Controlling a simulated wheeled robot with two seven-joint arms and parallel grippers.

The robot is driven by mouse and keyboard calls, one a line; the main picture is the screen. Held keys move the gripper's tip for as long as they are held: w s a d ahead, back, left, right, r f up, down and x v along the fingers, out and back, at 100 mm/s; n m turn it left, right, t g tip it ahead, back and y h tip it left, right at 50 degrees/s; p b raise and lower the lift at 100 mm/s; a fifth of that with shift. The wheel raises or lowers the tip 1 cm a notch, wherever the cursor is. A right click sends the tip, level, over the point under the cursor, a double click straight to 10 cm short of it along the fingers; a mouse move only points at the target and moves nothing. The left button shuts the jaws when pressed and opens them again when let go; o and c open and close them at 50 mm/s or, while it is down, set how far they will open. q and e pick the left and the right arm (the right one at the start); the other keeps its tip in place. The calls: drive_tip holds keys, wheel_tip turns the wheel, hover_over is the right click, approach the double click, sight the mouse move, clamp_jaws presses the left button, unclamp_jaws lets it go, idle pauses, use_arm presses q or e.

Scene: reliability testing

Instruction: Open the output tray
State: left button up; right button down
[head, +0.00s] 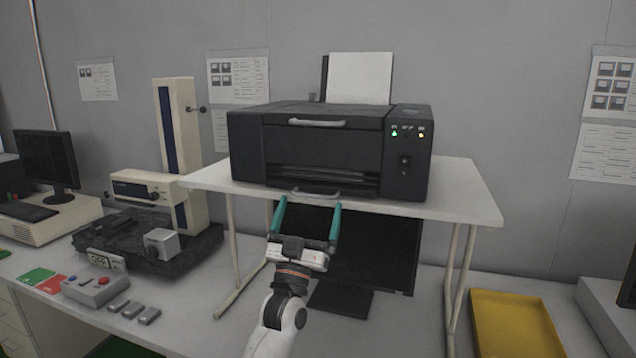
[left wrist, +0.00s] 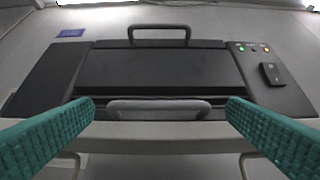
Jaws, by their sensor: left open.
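A black printer (head: 260,150) stands on a small white raised table, with paper upright in its back feeder. The output tray's grey handle (head: 316,192) is at the bottom of the printer's front, below the dark output slot. A second handle (head: 317,123) sits higher on the front. My left gripper (head: 307,208) is open just in front of and below the tray handle, its teal fingers pointing at it. In the left wrist view the tray handle (left wrist: 159,109) lies between the two open fingers, with a gap on each side. The tray looks closed. My right gripper is not in view.
The raised table's white top (head: 465,195) has its front edge close to the gripper. A dark monitor (head: 375,250) stands beneath it. A measuring device (head: 180,150) and a grey control box (head: 95,287) are at left, a yellow tray (head: 515,325) at right.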

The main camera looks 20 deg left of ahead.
sight(313, 198)
use_arm(q)
drive_tip(key=p+x, duration=0.1)
drive_tip(key=x, duration=0.4)
drive_tip(key=shift+w+d+r, duration=0.1)
drive_tip(key=shift+w+r, duration=0.1)
drive_tip(key=shift+w, duration=0.15)
drive_tip(key=c, duration=1)
drive_tip(key=shift+f, duration=0.1)
drive_tip(key=shift+c, duration=0.4)
